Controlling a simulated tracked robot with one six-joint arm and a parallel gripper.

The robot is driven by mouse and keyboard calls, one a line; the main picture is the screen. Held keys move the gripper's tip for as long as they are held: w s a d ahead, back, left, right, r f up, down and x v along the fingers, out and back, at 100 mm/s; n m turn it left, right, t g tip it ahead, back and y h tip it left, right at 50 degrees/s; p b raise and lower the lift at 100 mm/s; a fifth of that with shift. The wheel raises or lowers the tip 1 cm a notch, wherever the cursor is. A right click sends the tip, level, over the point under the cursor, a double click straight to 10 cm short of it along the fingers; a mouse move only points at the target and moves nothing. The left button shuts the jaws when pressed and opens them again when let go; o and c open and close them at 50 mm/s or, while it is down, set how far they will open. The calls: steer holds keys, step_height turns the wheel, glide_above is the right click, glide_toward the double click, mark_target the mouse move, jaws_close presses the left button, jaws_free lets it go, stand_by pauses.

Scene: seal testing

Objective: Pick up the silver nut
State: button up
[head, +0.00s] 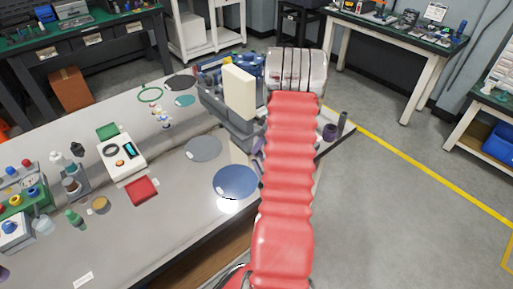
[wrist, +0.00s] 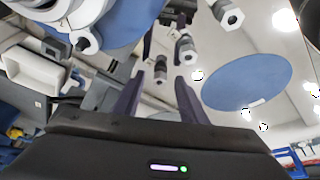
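In the wrist view, my gripper (wrist: 160,77) has its two dark fingers spread apart, with nothing clasped between them. A silver hex piece, which looks like the silver nut (wrist: 187,50), is just beyond the right fingertip. A darker hex piece (wrist: 161,68) shows past the gap between the fingertips. Another silver hex piece (wrist: 228,14) is at the top, farther right. I cannot tell which of these are reflections in the shiny tabletop. In the head view, the red sleeve of my arm covers most of the gripper's area, and I cannot make out the nut.
A blue disc (head: 235,181) lies on the shiny table left of my arm, with a grey disc (head: 204,148) beyond. A cream block (head: 239,92) stands in a grey fixture close to the arm. A dark cylinder (head: 342,123) stands at the table's right corner.

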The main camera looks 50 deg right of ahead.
stand_by(0.4)
jaws_close()
